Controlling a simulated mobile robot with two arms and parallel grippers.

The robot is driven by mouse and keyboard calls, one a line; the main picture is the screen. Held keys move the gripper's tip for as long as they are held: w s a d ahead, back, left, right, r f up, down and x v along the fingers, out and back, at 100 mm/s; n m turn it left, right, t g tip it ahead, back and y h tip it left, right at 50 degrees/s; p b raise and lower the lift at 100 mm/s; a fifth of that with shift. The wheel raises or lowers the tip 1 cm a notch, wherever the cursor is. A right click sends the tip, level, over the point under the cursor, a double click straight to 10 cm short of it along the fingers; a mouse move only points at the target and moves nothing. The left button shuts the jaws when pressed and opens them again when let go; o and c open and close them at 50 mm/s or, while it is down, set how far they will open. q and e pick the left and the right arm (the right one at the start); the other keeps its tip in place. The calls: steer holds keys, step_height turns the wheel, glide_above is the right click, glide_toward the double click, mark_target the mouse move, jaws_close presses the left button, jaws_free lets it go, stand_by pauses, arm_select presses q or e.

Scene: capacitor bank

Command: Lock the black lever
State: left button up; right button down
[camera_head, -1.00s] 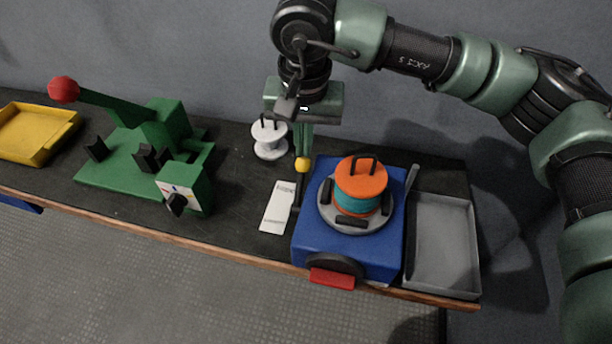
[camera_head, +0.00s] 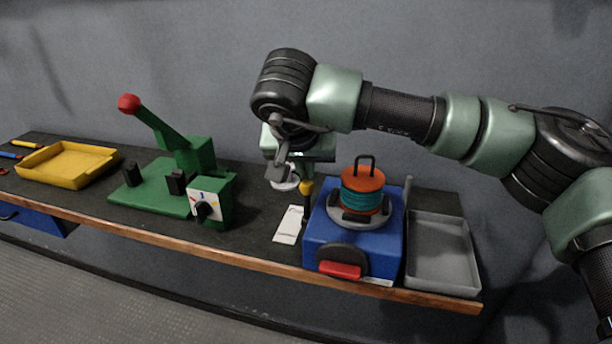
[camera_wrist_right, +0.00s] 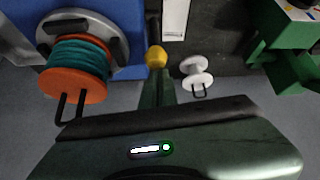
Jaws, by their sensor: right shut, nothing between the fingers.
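A black lever (camera_head: 306,205) with a yellow ball knob stands upright at the left side of the blue machine (camera_head: 335,243). The yellow knob (camera_wrist_right: 156,57) shows clearly in the right wrist view. My right gripper (camera_head: 304,174) is directly above the knob, pointing down, with its fingers shut and nothing between them. In the right wrist view its fingertips (camera_wrist_right: 157,73) are right at the knob; I cannot tell whether they touch it. An orange spool (camera_head: 362,190) wound with teal wire sits on the grey disc on top of the blue machine. My left gripper is not in view.
A grey tray (camera_head: 440,284) is right of the machine. A white spool (camera_wrist_right: 196,73) and a white card (camera_head: 289,225) are left of it. A green press (camera_head: 150,196) with a red-knobbed handle and a yellow tray (camera_head: 70,180) stand farther left. The bench front is edged with wood.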

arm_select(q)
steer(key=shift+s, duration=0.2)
arm_select(e)
steer(key=shift+s+a+f, duration=0.1)
steer(key=shift+s+f, duration=0.15)
steer(key=shift+f, duration=0.05)
steer(key=shift+r, duration=0.1)
